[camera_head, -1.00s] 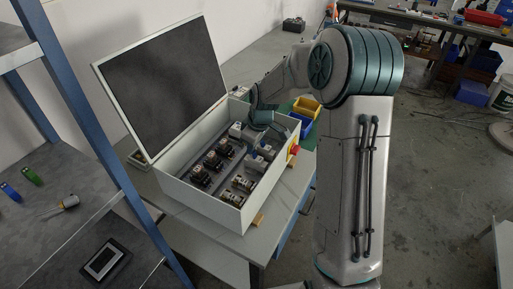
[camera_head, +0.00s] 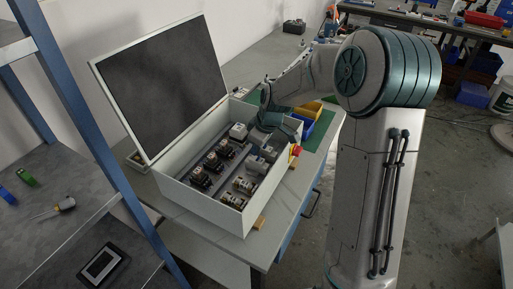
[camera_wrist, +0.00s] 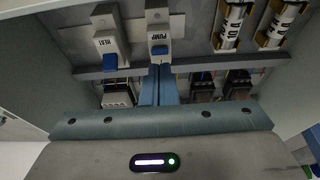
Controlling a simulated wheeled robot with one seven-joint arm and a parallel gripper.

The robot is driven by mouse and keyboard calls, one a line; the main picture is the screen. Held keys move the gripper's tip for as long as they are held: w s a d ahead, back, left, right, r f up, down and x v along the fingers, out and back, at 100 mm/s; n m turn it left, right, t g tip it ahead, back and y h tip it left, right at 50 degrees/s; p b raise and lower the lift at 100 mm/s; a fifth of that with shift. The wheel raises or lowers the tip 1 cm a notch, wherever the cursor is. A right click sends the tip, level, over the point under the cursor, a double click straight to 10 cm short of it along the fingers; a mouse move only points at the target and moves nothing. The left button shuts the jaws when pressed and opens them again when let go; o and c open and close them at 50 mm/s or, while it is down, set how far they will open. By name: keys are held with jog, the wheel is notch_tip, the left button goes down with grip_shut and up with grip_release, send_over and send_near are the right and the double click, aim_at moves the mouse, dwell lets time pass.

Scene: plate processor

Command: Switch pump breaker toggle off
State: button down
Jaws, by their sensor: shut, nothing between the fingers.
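The pump breaker (camera_wrist: 158,28) is a light grey block labelled PUMP in the wrist view, with a small blue toggle (camera_wrist: 160,50) at its lower end. My gripper (camera_wrist: 159,68) has its two blue fingers pressed together, with the tips just below this toggle. I cannot tell whether they touch it. In the head view my gripper's end (camera_head: 268,122) is inside the open box (camera_head: 208,207), and the fingertips and pump toggle are hard to make out there.
The heat breaker (camera_wrist: 106,35) with its own blue toggle stands just left of the pump breaker. Labelled cylindrical fuses (camera_wrist: 232,25) are at the right.

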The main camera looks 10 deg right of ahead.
jog(key=shift+r, duration=0.6)
jog(key=shift+a, duration=0.1)
jog(key=w+a+r, duration=0.1)
jog(key=a+p, duration=0.1)
jog(key=shift+w+a+r, duration=0.3)
jog(key=shift+w+r, duration=0.1)
jog(key=s+d+r+b, duration=0.1)
jog(key=s+d+r, duration=0.3)
jog(key=r, duration=0.3)
jog(key=shift+d, duration=0.75)
